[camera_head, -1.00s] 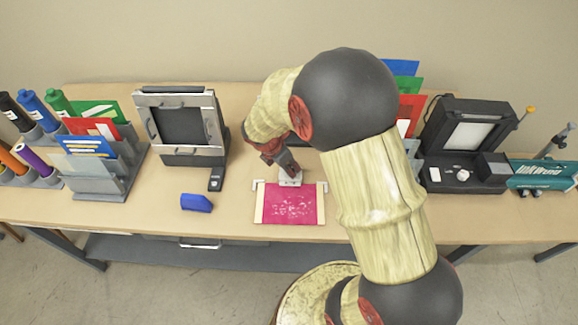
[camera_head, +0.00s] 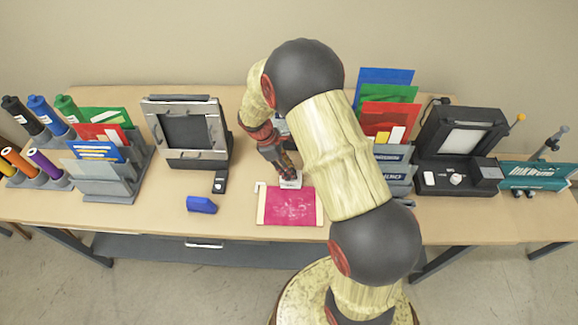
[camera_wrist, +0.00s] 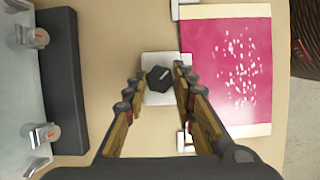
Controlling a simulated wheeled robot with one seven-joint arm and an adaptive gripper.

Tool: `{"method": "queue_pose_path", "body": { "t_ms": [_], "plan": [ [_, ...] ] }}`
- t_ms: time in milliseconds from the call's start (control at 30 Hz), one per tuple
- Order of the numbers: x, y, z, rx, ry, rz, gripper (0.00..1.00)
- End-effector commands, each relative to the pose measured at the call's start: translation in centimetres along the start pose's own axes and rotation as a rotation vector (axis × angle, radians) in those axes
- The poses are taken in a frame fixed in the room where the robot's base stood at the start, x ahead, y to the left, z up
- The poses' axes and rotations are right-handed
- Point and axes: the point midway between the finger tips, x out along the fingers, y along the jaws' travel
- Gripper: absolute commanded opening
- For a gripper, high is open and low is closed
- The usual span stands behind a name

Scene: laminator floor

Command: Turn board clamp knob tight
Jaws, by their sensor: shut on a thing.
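The board clamp is a small white block (camera_head: 291,184) at the back edge of a pink board (camera_head: 290,207) with pale side strips. In the wrist view, a dark faceted knob (camera_wrist: 160,79) with a short pale mark sits on the white block. My gripper (camera_wrist: 158,82) reaches down over the clamp with a finger on each side of the knob and is shut on it. In the head view, my gripper (camera_head: 287,172) covers the knob.
A blue block (camera_head: 201,204) and a small dark device (camera_head: 219,182) lie left of the board. A framed press (camera_head: 186,130) stands behind them. File racks (camera_head: 113,180) and a black machine (camera_head: 462,150) flank the work area. The table front is clear.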

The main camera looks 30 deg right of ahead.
Motion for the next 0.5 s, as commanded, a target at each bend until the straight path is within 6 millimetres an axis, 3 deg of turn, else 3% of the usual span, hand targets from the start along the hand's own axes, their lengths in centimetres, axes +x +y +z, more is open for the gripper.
{"method": "queue_pose_path", "body": {
  "t_ms": [500],
  "plan": [
    [-0.11, 0.48, 0.15, 0.442, 0.002, -0.182, 0.01]
  ]
}}
